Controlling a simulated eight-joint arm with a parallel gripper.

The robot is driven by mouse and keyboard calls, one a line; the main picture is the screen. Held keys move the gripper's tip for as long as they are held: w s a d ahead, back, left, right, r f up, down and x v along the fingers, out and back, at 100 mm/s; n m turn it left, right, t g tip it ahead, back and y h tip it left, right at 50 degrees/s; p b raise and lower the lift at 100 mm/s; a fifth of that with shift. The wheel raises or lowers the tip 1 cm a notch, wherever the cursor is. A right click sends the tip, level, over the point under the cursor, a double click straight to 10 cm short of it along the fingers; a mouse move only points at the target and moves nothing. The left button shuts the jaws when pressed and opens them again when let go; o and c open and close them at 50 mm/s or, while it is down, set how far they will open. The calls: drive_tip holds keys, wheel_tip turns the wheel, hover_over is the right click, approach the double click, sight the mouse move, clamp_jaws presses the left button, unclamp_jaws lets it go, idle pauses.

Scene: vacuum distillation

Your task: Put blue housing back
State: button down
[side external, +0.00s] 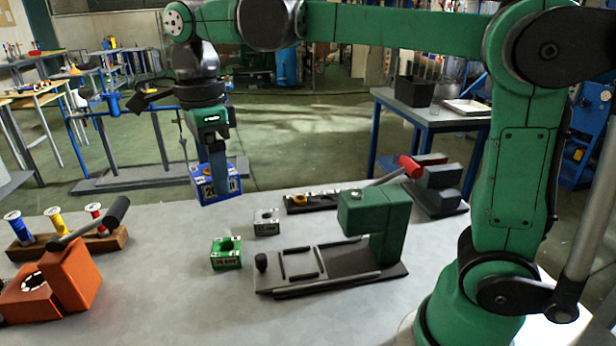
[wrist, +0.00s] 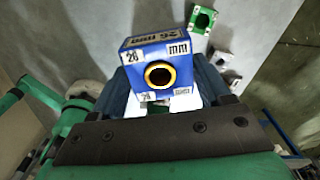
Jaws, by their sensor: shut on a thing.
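The blue housing (side external: 229,187) is a blue block with white labels, hanging below my gripper (side external: 218,180) at the far edge of the table in the side external view. In the wrist view, my gripper (wrist: 160,88) is shut on the blue housing (wrist: 133,60), with a dark finger on each side. A round hole with a yellow rim faces the camera, next to labels reading "26" and "mm". The side external view does not clearly show whether its underside touches the table.
A green housing (side external: 226,259) and a grey-white housing (side external: 266,228) stand on the table (side external: 170,270). A green press (side external: 375,222) stands to their right. An orange press (side external: 72,275) and a wooden rack (side external: 28,250) with coloured spools stand left. Bare table lies between.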

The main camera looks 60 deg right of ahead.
drive_tip(key=shift+w+a+f+n, duration=0.15)
drive_tip(key=shift+a+f, duration=0.15)
drive_tip(key=shift+a, duration=0.15)
drive_tip(key=shift+w+a+f+n, duration=0.15)
drive_tip(key=shift+a+f, duration=0.1)
drive_tip(key=shift+a, duration=0.15)
hover_over(227, 300)
wheel_tip(227, 300, down, 15)
drive_tip(key=shift+r, duration=0.2)
drive_tip(key=shift+f, duration=2.35)
drive_tip(key=shift+f, duration=0.15)
unclamp_jaws()
